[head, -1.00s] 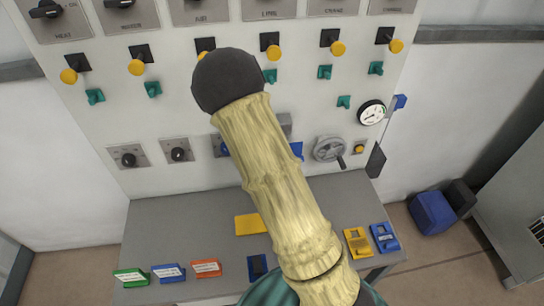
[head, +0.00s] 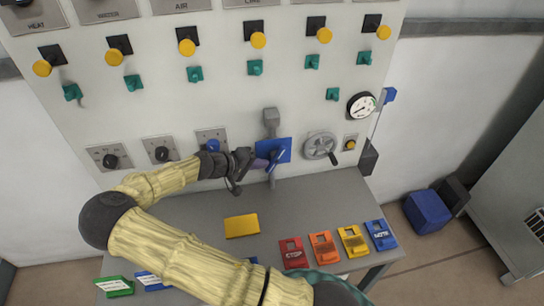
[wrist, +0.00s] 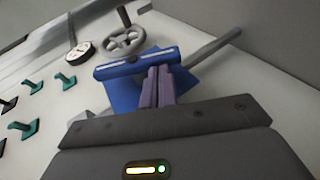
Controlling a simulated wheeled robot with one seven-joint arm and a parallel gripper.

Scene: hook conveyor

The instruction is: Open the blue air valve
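The blue air valve is a blue plate (head: 268,150) with a blue handle (head: 277,158) on a grey pipe, low on the panel's front. In the wrist view the handle (wrist: 138,63) is a bar running across in front of the plate (wrist: 125,92). My gripper (head: 264,163) is at the valve, coming from the left. Its purple fingers (wrist: 160,75) lie side by side and look shut, with tips right at the handle bar. I cannot tell whether they touch it. Nothing shows between them.
A grey handwheel (head: 320,146) and a round gauge (head: 361,105) are right of the valve. Black knobs (head: 162,154) and a blue knob (head: 213,146) are to its left. Below, a grey shelf (head: 200,215) holds a yellow plate (head: 242,226) and several coloured tags (head: 323,247).

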